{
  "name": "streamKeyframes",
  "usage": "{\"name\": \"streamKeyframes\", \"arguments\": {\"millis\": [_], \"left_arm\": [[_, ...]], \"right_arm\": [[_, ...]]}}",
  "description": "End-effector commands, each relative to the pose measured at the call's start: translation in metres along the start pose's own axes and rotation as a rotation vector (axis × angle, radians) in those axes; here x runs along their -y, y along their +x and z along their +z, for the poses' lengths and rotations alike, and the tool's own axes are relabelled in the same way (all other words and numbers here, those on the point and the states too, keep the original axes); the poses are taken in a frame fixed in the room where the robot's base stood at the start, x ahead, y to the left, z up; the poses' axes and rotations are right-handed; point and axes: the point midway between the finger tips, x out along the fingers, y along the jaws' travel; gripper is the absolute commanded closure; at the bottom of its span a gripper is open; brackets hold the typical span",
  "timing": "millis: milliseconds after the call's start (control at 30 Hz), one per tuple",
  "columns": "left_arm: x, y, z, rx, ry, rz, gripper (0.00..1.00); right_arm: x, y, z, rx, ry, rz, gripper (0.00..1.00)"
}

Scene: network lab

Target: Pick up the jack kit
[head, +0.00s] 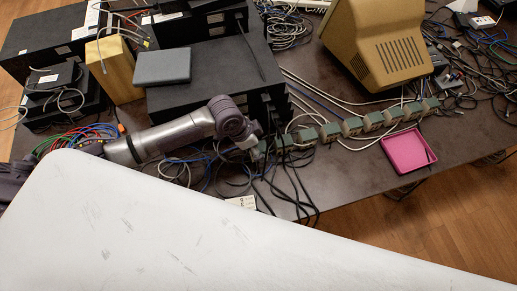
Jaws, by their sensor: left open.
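A row of small green and beige blocks (352,126) lies on the dark table among cables, right of centre. These may be the jack kit, but I cannot tell for sure. My left arm reaches in from the left over the table. My left gripper (262,150) is small and partly lost against the black equipment and cables at the left end of the row. It is open, and I see nothing held in it. My right gripper is out of view.
Black equipment boxes (200,62), a grey box (162,67) and a wooden block (114,70) crowd the left. A beige monitor (375,45) stands behind the row. A pink tray (404,156) sits near the front edge. Loose cables (285,190) hang there.

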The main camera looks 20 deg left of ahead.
Motion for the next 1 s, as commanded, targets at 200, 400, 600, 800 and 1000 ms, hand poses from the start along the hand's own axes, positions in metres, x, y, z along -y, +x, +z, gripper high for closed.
{"name": "streamKeyframes", "arguments": {"millis": [200, 400, 600, 800, 1000], "left_arm": [[-0.0004, 0.0048, 0.0001, 0.000, 0.001, 0.000, 0.29], [-0.0004, 0.0046, 0.0002, 0.000, 0.001, 0.001, 0.51], [-0.0004, 0.0044, 0.0002, 0.000, 0.001, 0.001, 0.84], [-0.0002, 0.0041, -0.0001, 0.000, 0.001, 0.000, 0.97], [0.0006, -0.0033, -0.0035, -0.002, 0.001, -0.001, 0.97]], "right_arm": [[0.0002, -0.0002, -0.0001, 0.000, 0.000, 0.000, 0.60], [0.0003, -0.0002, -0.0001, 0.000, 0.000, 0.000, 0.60], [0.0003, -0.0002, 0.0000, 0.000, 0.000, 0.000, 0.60], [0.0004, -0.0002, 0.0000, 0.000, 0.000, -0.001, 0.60], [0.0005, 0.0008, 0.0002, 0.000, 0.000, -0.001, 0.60]]}}
